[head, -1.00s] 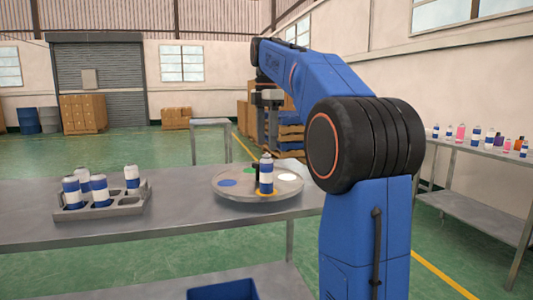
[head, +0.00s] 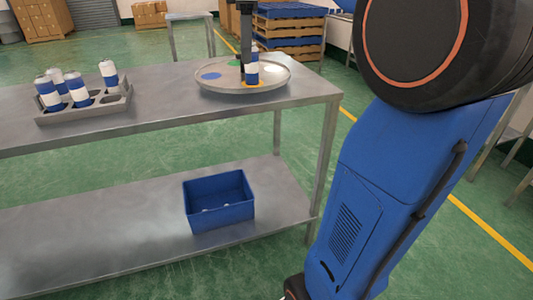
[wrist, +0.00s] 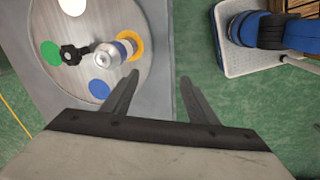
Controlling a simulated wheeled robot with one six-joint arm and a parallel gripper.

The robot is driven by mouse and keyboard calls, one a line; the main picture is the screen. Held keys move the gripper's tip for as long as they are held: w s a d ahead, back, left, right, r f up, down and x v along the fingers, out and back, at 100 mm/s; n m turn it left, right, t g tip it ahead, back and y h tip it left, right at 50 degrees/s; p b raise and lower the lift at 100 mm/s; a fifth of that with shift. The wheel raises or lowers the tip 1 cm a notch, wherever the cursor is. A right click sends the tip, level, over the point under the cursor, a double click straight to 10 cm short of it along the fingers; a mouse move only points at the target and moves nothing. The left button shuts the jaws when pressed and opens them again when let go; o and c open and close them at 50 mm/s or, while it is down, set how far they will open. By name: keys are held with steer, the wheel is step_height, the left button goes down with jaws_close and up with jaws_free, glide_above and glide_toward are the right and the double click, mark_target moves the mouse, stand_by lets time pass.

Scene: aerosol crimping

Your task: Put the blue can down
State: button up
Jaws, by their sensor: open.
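The blue can (head: 252,70), blue and white with a pale top, stands upright on the orange spot of the round turntable (head: 215,88). In the wrist view the can (wrist: 120,50) is seen from above, left of my fingers, with part of the orange spot (wrist: 135,45) showing beside it. My gripper (wrist: 158,88) is open, with nothing between its two fingers, and apart from the can. A black hub (wrist: 72,55) rises from the turntable next to the can. Green, blue and white spots also show on the turntable.
A grey tray (head: 85,112) on the left of the steel table (head: 165,110) holds several blue and white cans. A blue bin (head: 218,200) sits on the lower shelf. Pallets and a small table stand behind. The table between tray and turntable is clear.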

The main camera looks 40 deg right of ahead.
steer(key=s+a+f+m+t, duration=0.1)
steer(key=s+a+f+m, duration=0.2)
steer(key=s+f, duration=0.4)
steer(key=s+a+f+m+t, duration=0.1)
steer(key=s+a+f+m, duration=0.2)
steer(key=s+f+m, duration=0.2)
steer(key=s+a+f+m+t, duration=0.1)
steer(key=s+a+f+m, duration=0.2)
steer(key=s+f, duration=0.7)
step_height(320, 180, down, 7)
steer(key=shift+s+a+r+m, duration=0.1)
steer(key=shift+s+a+m, duration=0.15)
steer(key=shift+s+m, duration=0.25)
steer(key=shift+w, duration=0.1)
